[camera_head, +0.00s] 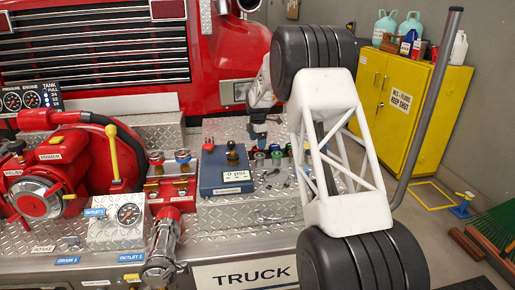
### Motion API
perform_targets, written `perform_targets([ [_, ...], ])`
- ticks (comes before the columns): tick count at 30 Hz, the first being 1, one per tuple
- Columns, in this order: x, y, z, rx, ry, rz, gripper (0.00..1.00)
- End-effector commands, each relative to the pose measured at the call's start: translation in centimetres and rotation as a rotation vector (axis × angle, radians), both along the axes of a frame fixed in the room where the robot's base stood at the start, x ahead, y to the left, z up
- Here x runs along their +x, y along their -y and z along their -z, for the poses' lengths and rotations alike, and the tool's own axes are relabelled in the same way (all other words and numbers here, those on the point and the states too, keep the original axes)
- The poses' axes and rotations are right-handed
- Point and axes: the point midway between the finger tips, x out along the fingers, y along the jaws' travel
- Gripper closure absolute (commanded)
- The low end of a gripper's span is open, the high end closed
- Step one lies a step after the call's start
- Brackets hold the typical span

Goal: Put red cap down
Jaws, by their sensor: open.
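A reddish spot shows in this cluster, but I cannot tell clearly which piece is the red cap. My white arm hides the deck right of the cluster.
The blue box carries a red button and a black knob. Small loose metal pieces lie on the plate in front of the caps. A yellow cabinet (405,105) stands behind right.

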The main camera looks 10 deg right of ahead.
Motion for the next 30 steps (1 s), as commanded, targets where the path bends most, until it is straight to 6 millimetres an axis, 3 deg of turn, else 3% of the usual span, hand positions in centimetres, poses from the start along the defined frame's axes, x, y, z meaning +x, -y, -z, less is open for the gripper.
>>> perform_targets([
  [6,0.0,0.0,-3.6,0.0,0.0,0.0,0.16],
  [12,0.0,0.0,-5.9,0.0,-0.001,0.0,0.16],
  [30,-0.1,0.0,-7.0,-0.001,-0.002,0.0,0.16],
])
